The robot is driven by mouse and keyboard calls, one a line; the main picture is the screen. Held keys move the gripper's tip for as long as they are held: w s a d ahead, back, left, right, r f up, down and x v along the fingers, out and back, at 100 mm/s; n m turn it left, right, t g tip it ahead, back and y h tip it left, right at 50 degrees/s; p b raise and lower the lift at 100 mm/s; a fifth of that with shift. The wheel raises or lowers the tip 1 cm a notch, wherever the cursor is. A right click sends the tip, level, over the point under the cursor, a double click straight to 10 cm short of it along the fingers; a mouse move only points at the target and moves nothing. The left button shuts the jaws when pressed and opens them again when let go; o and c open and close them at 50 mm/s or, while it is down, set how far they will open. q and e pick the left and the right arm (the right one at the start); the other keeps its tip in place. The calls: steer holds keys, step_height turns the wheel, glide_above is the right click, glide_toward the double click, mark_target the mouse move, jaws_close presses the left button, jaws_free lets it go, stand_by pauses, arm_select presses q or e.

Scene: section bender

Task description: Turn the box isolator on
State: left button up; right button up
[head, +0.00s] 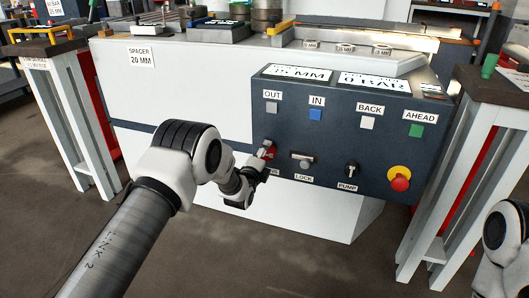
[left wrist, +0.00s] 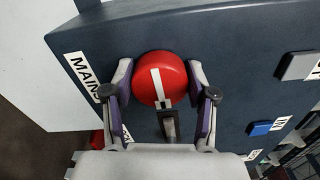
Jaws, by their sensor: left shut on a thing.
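The box isolator is a round red knob with a white stripe (left wrist: 158,78) on the dark blue control box (head: 330,120), beside a label reading MAINS (left wrist: 82,75). In the head view the red knob (head: 269,148) shows only partly at the box's lower left, since my left gripper (head: 262,163) covers the rest. In the left wrist view the two fingers of my left gripper (left wrist: 160,95) are shut on the red knob, one on each side. A grey and black part shows just below the knob between the fingers. My right gripper is out of view.
Right of the knob are the LOCK control (head: 302,163), the PUMP switch (head: 351,172) and a red stop button on yellow (head: 400,181). Above are OUT, IN, BACK and AHEAD buttons. Stands with white legs (head: 70,130) flank the machine.

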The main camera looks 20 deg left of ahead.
arm_select(q)
steer(key=shift+m, duration=0.3)
steer(key=o, duration=1.2)
steer(key=shift+c, duration=0.2)
steer(key=s, duration=1.2)
steer(key=shift+a, duration=0.2)
